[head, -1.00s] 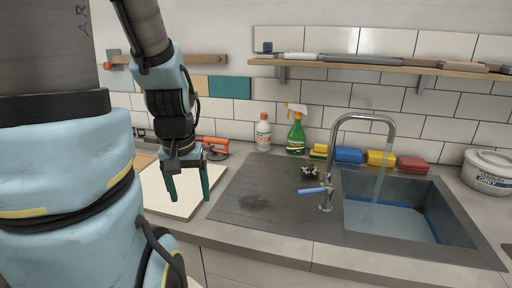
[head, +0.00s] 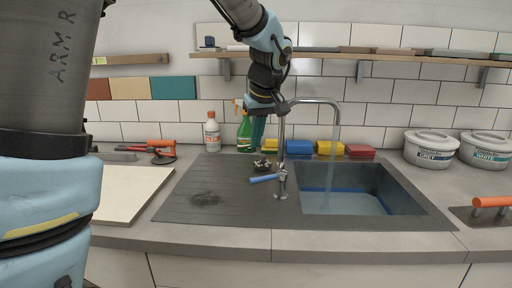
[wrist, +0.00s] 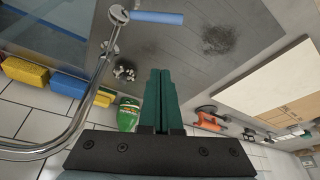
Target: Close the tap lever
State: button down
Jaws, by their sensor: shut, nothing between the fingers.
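The tap (head: 282,150) is a chrome gooseneck at the left edge of the sink, with water running from its spout into the basin. Its blue lever (head: 264,178) sticks out to the left from the tap's base. In the wrist view the lever (wrist: 157,17) is at the top, beyond my fingertips. My gripper (head: 257,146) hangs above the back of the drainboard, just left of the tap. Its green fingers (wrist: 160,75) are together and empty, apart from the lever.
The sink (head: 400,192) lies right of the tap. A green spray bottle (head: 244,133), a white bottle (head: 212,134) and coloured sponges (head: 299,147) stand along the wall. A shelf (head: 350,55) runs above. The drainboard (head: 230,190) is mostly clear.

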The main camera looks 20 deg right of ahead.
aim_at(268, 178)
notch_tip(268, 178, down, 8)
jog(key=s+p, duration=0.1)
jog(key=p, duration=0.2)
jog(key=shift+f, duration=0.15)
